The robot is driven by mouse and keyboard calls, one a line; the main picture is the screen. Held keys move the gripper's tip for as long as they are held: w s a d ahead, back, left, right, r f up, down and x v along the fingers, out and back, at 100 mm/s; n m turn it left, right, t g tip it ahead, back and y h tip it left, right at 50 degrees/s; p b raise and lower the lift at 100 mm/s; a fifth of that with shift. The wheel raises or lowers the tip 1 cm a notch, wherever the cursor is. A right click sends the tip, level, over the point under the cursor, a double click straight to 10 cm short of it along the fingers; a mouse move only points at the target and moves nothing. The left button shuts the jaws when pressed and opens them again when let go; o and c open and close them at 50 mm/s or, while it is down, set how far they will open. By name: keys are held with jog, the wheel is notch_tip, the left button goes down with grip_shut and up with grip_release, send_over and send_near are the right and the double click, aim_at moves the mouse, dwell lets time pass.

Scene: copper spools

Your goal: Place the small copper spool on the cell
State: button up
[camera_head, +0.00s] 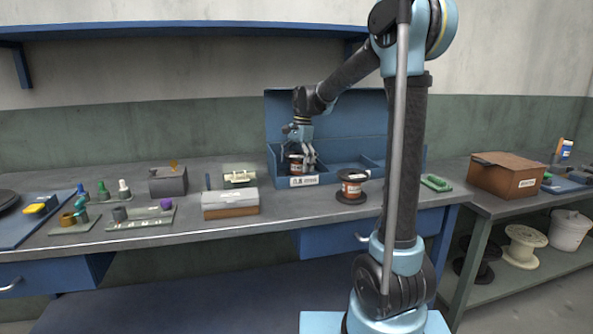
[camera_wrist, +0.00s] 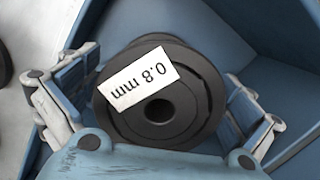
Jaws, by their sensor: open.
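A small spool (camera_wrist: 157,100) with a black flange and a white "0.8 mm" label sits in the left cell of the blue divided bin (camera_head: 305,181). A second, larger copper spool (camera_head: 352,187) with black flanges stands on the bench just in front of the bin, to the right.
The bin's blue cell walls (camera_wrist: 235,40) stand close around my gripper. A white-lidded box (camera_head: 230,203) lies left of the bin. A green tray (camera_head: 436,183) and a brown box (camera_head: 507,174) lie to the right. Bare bench shows in front of the bin.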

jog(key=r, duration=0.3)
jog(key=d+r, duration=0.1)
jog(key=r, duration=0.3)
jog(key=w+r, duration=0.1)
jog(key=r, duration=0.3)
jog(key=shift+d, duration=0.15)
